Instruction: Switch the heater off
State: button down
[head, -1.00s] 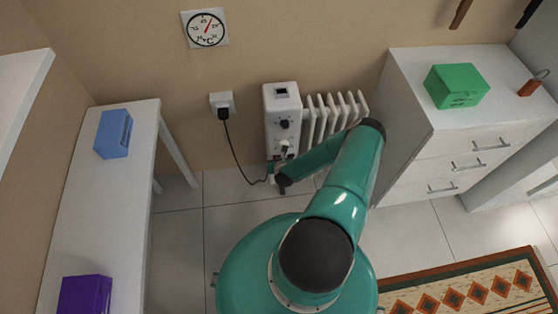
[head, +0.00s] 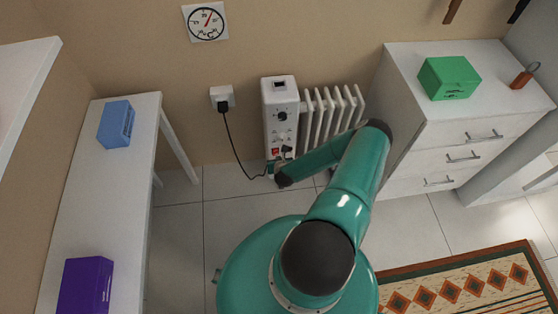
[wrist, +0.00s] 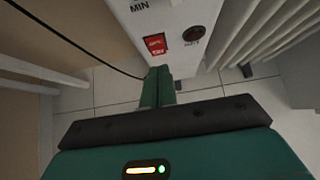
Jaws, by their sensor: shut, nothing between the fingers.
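The white heater (head: 281,115) stands against the wall, with a dark dial and a red switch (head: 275,151) on its front panel. In the wrist view the heater panel (wrist: 145,15) shows the red rectangular switch (wrist: 156,45) with white lettering too small to read. In the head view my gripper (head: 272,166) is low at the heater's front, partly hidden.
A black cord (head: 235,155) hangs from the wall socket (head: 222,99) to the heater's base. A white drawer unit (head: 435,130) with a green box (head: 449,78) stands right. A white table (head: 90,210) with blue and purple boxes stands left. Floor between is clear.

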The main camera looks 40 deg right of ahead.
jog(key=w+r+v, duration=0.1)
jog(key=v, duration=0.7)
jog(key=shift+d, duration=0.3)
jog(key=shift+r, duration=0.15)
